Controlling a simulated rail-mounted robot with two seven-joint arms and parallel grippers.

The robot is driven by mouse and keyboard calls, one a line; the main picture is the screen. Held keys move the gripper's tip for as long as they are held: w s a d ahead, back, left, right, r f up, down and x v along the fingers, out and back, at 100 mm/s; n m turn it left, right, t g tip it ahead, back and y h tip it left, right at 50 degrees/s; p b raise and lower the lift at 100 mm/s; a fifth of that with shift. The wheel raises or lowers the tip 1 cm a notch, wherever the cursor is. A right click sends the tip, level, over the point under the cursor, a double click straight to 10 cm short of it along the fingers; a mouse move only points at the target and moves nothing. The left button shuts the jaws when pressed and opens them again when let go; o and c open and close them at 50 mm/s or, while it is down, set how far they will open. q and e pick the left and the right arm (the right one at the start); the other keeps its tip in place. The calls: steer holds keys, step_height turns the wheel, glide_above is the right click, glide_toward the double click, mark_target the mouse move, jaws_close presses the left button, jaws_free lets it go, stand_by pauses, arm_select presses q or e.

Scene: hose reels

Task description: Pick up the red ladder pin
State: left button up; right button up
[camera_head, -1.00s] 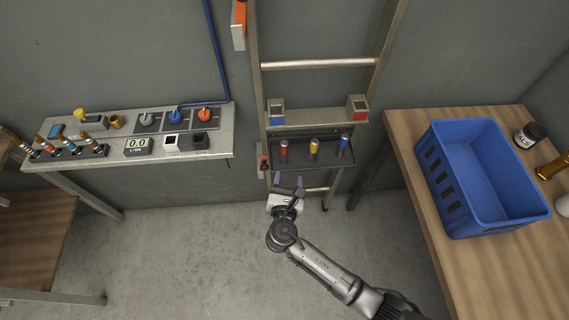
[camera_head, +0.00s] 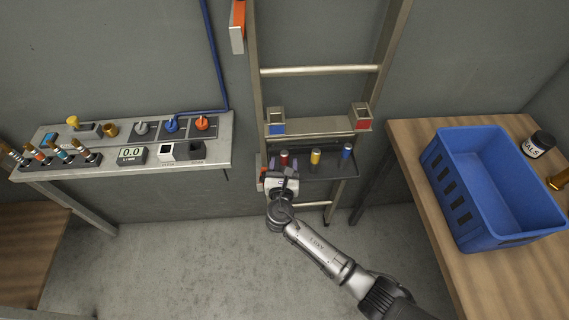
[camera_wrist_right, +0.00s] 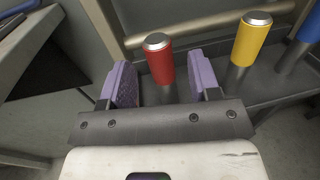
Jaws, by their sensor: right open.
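The red ladder pin (camera_head: 284,158) stands upright at the left end of a dark tray (camera_head: 328,166) on the ladder. In the right wrist view the red pin (camera_wrist_right: 158,58) has a silver top. My right gripper (camera_head: 284,166) is open, with its fingers pointing at the red pin. In the wrist view its two purple fingers (camera_wrist_right: 160,84) sit left and right of the pin's lower part, with a gap on each side. My left gripper does not show.
A yellow pin (camera_head: 315,158) and a blue pin (camera_head: 347,151) stand to the right in the same tray. Above are blue-marked (camera_head: 277,121) and red-marked (camera_head: 361,117) holders. A blue crate (camera_head: 462,207) is on the right table; a control bench (camera_head: 215,150) stands left.

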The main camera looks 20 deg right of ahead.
mark_target(285, 152)
steer(key=b+x, duration=0.1)
steer(key=x, duration=0.4)
steer(key=shift+c, duration=0.4)
jaws_close()
